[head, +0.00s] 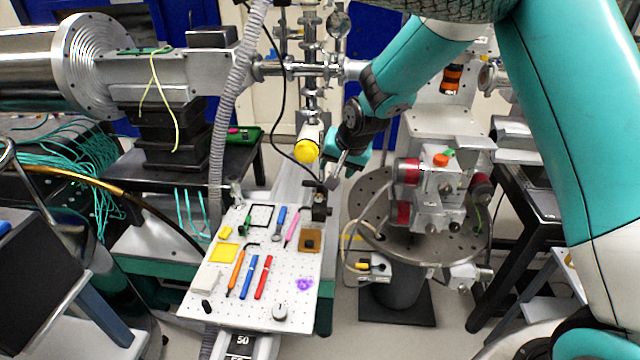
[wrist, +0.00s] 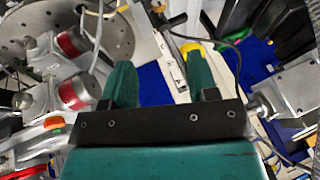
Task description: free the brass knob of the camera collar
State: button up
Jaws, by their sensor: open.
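My gripper (head: 338,172) is in the middle of the head view, just right of a white cylinder with a yellow end (head: 307,150). In the wrist view my gripper (wrist: 159,58) has its two teal fingers apart, with nothing held between them. A yellow patch (wrist: 189,47) shows by the tip of the right finger there. A small dark mount (head: 320,205) stands below my gripper at the board's back right edge. I cannot make out the brass knob or tell which part is the camera collar; they may be hidden or too small.
A white perforated board (head: 215,305) holds pens, tools and small blocks. A round metal plate (head: 455,245) with a red-and-silver device (head: 440,185) stands at right. A grey corrugated hose (head: 218,150) and a black cable (head: 283,85) hang near the yellow-ended cylinder.

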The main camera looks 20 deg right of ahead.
aim_at(320, 196)
jog(key=p+x, duration=0.5)
jog(key=x, duration=1.2)
jog(key=shift+w+d+f, duration=0.1)
jog(key=shift+w+f, duration=0.2)
jog(key=c, duration=0.9)
